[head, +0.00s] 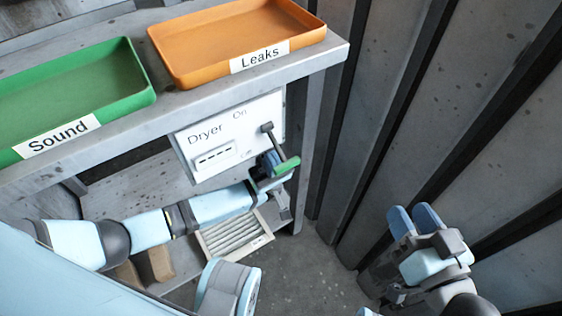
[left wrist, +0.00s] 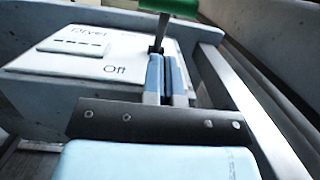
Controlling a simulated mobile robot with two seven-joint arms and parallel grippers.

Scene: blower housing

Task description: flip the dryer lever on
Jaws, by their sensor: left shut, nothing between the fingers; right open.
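The white dryer panel (head: 225,130) hangs under the shelf, marked "Dryer" and "On"; in the left wrist view its "Off" label also shows. The dryer lever (head: 286,166) has a dark pivot, a thin dark stem and a green handle. Its handle end points down, away from the "On" label. My left gripper (head: 266,161) is shut and empty, right by the stem and handle. In the left wrist view its blue fingertips (left wrist: 160,62) are just below the dark stem (left wrist: 160,35); I cannot tell whether they touch. My right gripper (head: 413,218) is open and empty, well away to the right.
A green "Sound" tray (head: 75,85) and an orange "Leaks" tray (head: 235,40) stand on the shelf above the panel. A ribbed wall (head: 400,100) closes the right side. A slatted grey piece (head: 235,238) lies low under the left arm. Bare floor shows between the arms.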

